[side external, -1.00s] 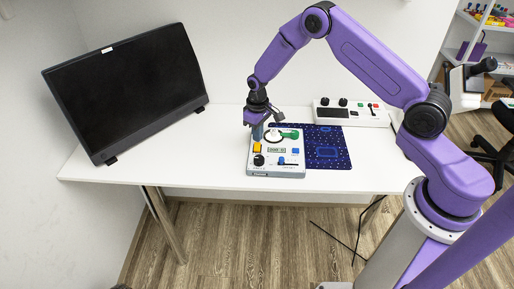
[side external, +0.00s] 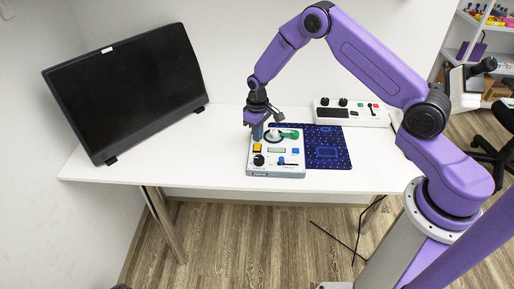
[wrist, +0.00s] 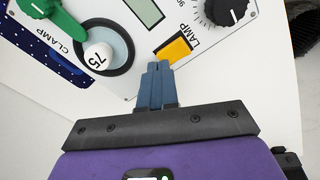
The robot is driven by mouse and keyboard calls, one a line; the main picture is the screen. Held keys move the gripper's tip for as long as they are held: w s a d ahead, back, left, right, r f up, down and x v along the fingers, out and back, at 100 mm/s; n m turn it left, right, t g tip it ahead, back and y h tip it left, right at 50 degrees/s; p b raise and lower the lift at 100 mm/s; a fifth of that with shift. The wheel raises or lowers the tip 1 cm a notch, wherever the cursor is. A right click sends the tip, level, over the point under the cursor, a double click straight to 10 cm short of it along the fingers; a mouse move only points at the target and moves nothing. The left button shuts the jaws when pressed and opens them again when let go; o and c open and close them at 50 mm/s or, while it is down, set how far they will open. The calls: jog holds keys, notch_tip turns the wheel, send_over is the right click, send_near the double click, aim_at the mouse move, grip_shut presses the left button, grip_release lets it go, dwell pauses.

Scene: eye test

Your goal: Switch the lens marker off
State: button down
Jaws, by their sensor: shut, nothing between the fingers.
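A light grey instrument panel (side external: 252,170) lies on the white table, its yellow button (side external: 257,148) near the left edge. In the wrist view the yellow button (wrist: 173,49) sits beside the word LAMP. The display (side external: 277,150) is also blank in the side view. My gripper (side external: 257,138) points down over the panel. In the wrist view its blue fingers (wrist: 158,66) are together, beside the yellow button's edge; I cannot tell whether they touch it.
The panel also has a green lever (wrist: 50,15) by the word CLAMP, a black knob (wrist: 226,10) and a blue button (side external: 295,151). A dark blue mat (side external: 335,160), another control box (side external: 352,114) and a black monitor (side external: 125,90) are on the table. The front left is clear.

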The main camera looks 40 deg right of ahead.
aim_at(258, 144)
notch_tip(258, 144, up, 6)
dwell(0.8)
jog(key=shift+r, duration=0.1)
jog(key=s+a+r+n, duration=0.2)
jog(key=s+a+r, duration=0.3)
jog(key=s+r, duration=0.3)
jog(key=s+a+r+n, duration=0.3)
jog(key=s+a+r, duration=0.15)
jog(key=s, duration=0.55)
jog(key=s+d+r+n, duration=0.2)
jog(key=s+d, duration=0.1)
jog(key=s, duration=0.7)
jog(key=s+d+r+n, duration=0.2)
jog(key=s+d+r, duration=0.1)
jog(key=s, duration=0.7)
jog(key=shift+s+d+r+n, duration=0.15)
jog(key=shift+s+n, duration=0.15)
jog(key=shift+s, duration=0.1)
